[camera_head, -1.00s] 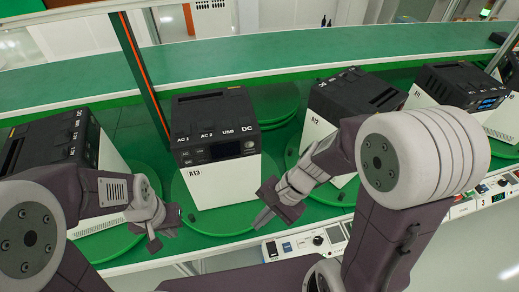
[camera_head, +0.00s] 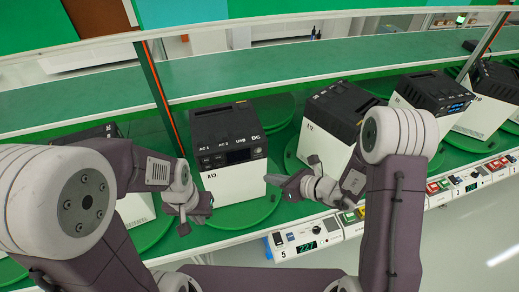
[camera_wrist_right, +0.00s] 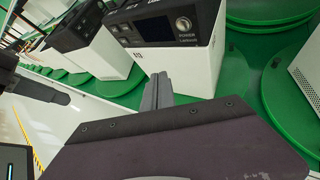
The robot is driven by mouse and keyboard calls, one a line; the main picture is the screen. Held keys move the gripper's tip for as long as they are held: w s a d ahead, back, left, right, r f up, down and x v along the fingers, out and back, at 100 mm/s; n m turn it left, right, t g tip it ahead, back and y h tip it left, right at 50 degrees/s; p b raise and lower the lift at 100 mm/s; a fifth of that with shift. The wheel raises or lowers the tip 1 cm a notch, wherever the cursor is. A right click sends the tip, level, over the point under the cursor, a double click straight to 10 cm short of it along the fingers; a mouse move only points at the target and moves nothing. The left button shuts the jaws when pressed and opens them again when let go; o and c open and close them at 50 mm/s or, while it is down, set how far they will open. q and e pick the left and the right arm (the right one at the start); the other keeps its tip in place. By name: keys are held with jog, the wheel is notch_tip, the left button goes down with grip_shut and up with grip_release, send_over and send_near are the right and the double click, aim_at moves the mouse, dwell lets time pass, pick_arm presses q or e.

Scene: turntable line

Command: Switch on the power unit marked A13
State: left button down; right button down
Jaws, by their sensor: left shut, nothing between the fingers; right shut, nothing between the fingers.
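The power unit marked A13 (camera_head: 230,184) has a white body and a black top with AC 1, AC 2, USB and DC labels. It stands upright on a green turntable (camera_head: 233,222). Its front display looks dark. The unit also shows in the right wrist view (camera_wrist_right: 187,61), with a round knob marked POWER (camera_wrist_right: 183,24) beside a dark screen. My left gripper (camera_head: 193,220) is shut and empty in front of its lower left. My right gripper (camera_head: 275,181) is shut and empty near its right front edge; its fingers (camera_wrist_right: 157,90) point toward the unit, below the knob.
A unit marked A12 (camera_head: 323,150) stands to the right, and one marked A11 (camera_head: 404,105) with a lit blue display further right. Another unit (camera_head: 135,208) at the left is partly hidden by my arm. A control box marked 5 (camera_head: 298,244) lines the front edge.

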jog(key=p, duration=0.2)
send_near(252, 155)
notch_tip(252, 155, down, 2)
jog(key=a, duration=0.2)
pick_arm(q)
jog(key=shift+s+r, duration=0.3)
jog(key=shift+r, duration=0.65)
pick_arm(e)
jog(key=shift+w+a, duration=0.5)
pick_arm(q)
jog(key=shift+w, duration=0.1)
pick_arm(e)
jog(key=shift+w, duration=0.1)
pick_arm(q)
jog(key=shift+f, duration=0.1)
pick_arm(e)
jog(key=shift+w+f, duration=0.1)
pick_arm(q)
jog(key=shift+f+b, duration=0.1)
jog(key=shift+b, duration=0.2)
pick_arm(e)
jog(key=shift+w+a, duration=0.1)
jog(key=shift+w, duration=0.2)
